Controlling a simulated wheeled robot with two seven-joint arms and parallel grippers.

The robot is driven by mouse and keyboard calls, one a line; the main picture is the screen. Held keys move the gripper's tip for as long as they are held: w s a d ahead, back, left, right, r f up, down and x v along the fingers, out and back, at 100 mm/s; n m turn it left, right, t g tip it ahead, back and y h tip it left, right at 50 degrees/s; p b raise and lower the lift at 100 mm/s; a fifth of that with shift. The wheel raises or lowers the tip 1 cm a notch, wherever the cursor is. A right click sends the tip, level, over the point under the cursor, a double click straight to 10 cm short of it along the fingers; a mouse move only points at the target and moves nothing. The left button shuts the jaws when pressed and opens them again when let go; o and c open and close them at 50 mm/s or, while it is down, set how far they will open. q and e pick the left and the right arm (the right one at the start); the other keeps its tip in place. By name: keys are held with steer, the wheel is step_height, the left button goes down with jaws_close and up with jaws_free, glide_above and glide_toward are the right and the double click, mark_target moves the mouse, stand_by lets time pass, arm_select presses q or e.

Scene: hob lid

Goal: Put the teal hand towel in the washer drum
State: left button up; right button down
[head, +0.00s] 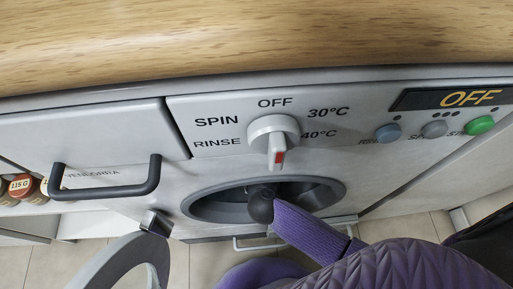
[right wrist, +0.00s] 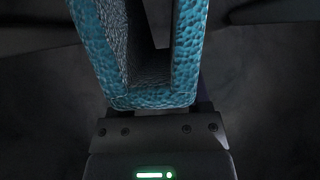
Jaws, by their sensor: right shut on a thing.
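The washer drum (head: 215,208) shows in the head view as a round dark opening in the grey front panel. My right arm reaches from the lower right into this opening, and its wrist hides part of the inside. The teal hand towel (right wrist: 152,98) shows in the right wrist view, folded over in a U shape with a grey inner face. My right gripper (right wrist: 158,115) is shut on the towel's near end. Dark grey surfaces surround the towel there. The towel is hidden in the head view. My left gripper is not in view.
The round washer door (head: 122,265) stands open at the lower left of the opening. A dial (head: 273,138) and coloured buttons (head: 480,125) sit above it. A drawer handle (head: 105,190) sticks out at left. A wooden worktop (head: 250,40) overhangs the front.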

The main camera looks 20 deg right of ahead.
steer(key=shift+c, duration=1.9)
jaws_free()
steer(key=o, duration=0.4)
arm_select(q)
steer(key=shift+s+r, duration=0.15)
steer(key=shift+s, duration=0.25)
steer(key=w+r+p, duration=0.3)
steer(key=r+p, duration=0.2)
steer(key=p, duration=0.2)
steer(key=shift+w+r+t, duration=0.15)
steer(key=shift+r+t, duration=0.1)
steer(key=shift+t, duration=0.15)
arm_select(e)
steer(key=v, duration=1)
steer(key=shift+s+f, duration=0.1)
steer(key=shift+s, duration=0.05)
